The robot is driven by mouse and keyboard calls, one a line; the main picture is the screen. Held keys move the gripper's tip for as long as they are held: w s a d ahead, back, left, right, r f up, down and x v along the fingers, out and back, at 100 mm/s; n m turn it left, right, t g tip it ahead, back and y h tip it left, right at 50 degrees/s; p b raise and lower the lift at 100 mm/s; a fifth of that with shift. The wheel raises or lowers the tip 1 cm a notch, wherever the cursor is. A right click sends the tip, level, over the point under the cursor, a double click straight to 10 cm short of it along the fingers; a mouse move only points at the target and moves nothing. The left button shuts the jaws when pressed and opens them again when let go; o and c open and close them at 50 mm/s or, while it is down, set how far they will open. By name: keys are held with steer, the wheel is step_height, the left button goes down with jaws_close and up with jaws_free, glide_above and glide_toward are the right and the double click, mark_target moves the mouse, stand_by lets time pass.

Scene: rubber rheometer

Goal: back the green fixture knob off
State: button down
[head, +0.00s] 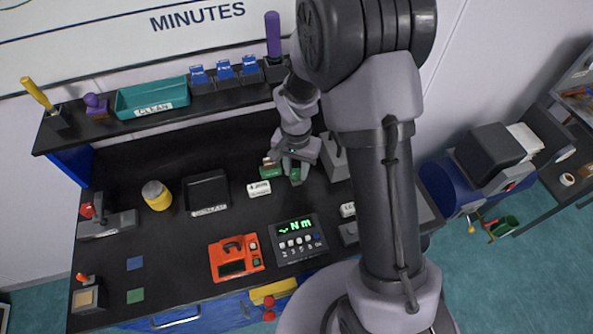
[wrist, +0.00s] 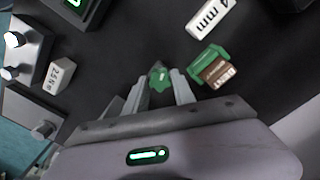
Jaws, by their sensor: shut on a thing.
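The green fixture knob (wrist: 158,79) sits between the two fingers of my gripper (wrist: 160,88) in the wrist view. My gripper is shut on it, low over the black bench. In the head view the knob (head: 295,175) shows as a small green patch below my gripper (head: 291,167). Just beside it is a green fixture body (wrist: 207,57) holding a brown block (wrist: 218,74) with a pale label. In the head view this body (head: 271,173) is left of the fingers. How the knob joins the fixture is not clear.
A white labelled block (head: 259,188) lies near the fixture. A display unit reading "Nm" (head: 298,239) and an orange device (head: 236,257) stand toward the front. A black tray (head: 207,192) and yellow jar (head: 156,195) are left. A shelf (head: 85,129) runs behind. A grey block (head: 335,158) stands right.

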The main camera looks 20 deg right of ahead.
steer(key=n, duration=0.4)
steer(key=shift+n, duration=0.3)
steer(key=n+p, duration=0.1)
steer(key=n, duration=0.2)
steer(key=shift+n, duration=0.8)
steer(key=n+p, duration=0.1)
steer(key=n, duration=0.3)
steer(key=shift+n, duration=0.3)
steer(key=c, duration=1.2)
jaws_free()
